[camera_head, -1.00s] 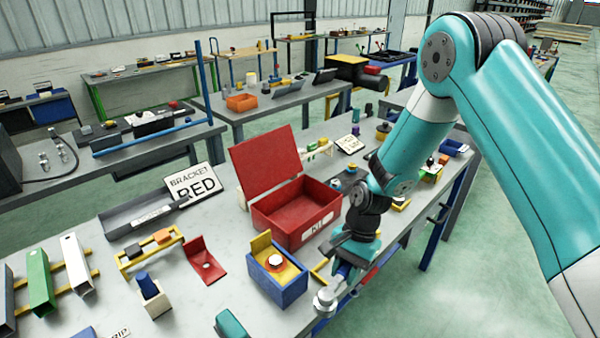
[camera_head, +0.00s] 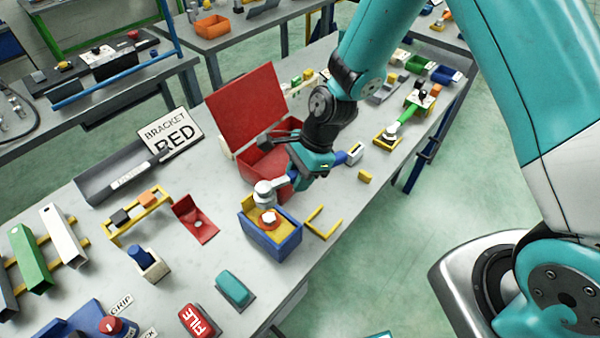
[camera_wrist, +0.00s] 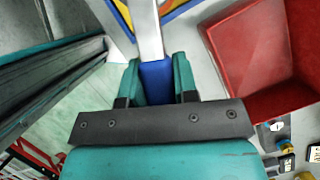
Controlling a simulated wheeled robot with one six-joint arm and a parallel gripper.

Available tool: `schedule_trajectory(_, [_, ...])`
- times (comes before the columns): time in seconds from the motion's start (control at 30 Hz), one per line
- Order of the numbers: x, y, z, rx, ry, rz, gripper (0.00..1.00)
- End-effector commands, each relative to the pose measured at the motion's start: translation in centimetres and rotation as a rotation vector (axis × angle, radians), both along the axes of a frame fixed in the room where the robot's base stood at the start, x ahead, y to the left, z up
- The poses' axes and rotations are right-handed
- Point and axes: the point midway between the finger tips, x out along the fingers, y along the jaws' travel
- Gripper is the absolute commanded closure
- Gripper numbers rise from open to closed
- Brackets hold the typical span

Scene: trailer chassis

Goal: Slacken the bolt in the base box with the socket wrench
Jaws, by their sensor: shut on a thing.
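The base box (camera_head: 283,246) is a blue box with a yellow top, near the table's front edge. Its bolt (camera_head: 268,217) is a pale head on an orange-red ring. My gripper (camera_head: 301,172) is shut on the blue handle of the socket wrench (camera_head: 264,189), whose grey socket points down just above the bolt. I cannot tell how wide the gap between socket and bolt is. In the wrist view, the teal fingers of my gripper (camera_wrist: 158,80) clasp the blue handle, and the grey shank of the wrench (camera_wrist: 148,30) runs up out of view; the socket is not visible there.
An open red box (camera_head: 246,105) stands just behind the base box; my gripper is close to it. A red bracket (camera_head: 196,220) lies left. A yellow frame (camera_head: 323,225) lies right. A teal block (camera_head: 235,288) and a red FILE block (camera_head: 198,320) sit in front.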

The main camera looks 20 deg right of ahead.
Motion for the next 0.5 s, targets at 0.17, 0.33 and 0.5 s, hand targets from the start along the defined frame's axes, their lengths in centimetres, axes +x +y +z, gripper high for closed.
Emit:
schedule_trajectory(0.17, [0.0, 0.0, -1.6, 0.0, 0.0, 0.001, 1.0])
schedule_trajectory(0.33, [0.0, 0.0, -3.3, 0.0, 0.0, 0.0, 1.0])
schedule_trajectory(0.5, [0.0, 0.0, -5.0, 0.0, 0.0, 0.0, 1.0])
